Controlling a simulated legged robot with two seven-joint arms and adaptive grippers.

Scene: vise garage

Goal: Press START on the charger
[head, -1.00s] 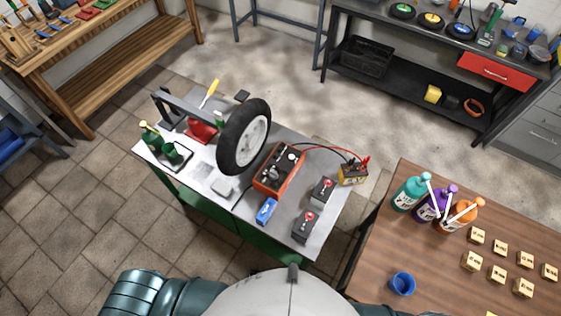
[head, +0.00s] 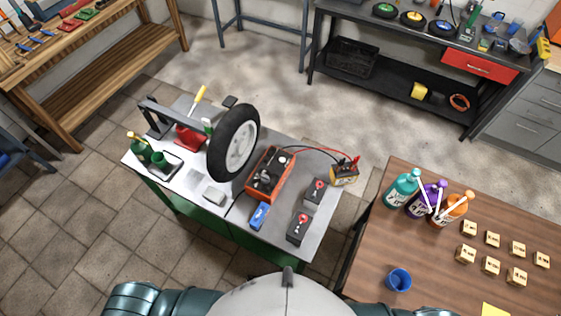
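The charger (head: 271,172) is an orange-red box with a dark top panel. It sits on the grey-topped green workbench (head: 225,215), right of the wheel. Its START button is too small to make out. Red and black cables run from it to a yellow and black battery (head: 344,174) at the bench's right corner. Parts of my arms show at the bottom edge, but neither gripper is in view.
A wheel (head: 233,144) stands upright on the bench. Two dark boxes with red marks (head: 298,229) and a blue item (head: 259,215) lie near the charger. A brown table (head: 430,255) at right holds bottles (head: 403,188), a blue cup (head: 398,279) and several wooden blocks.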

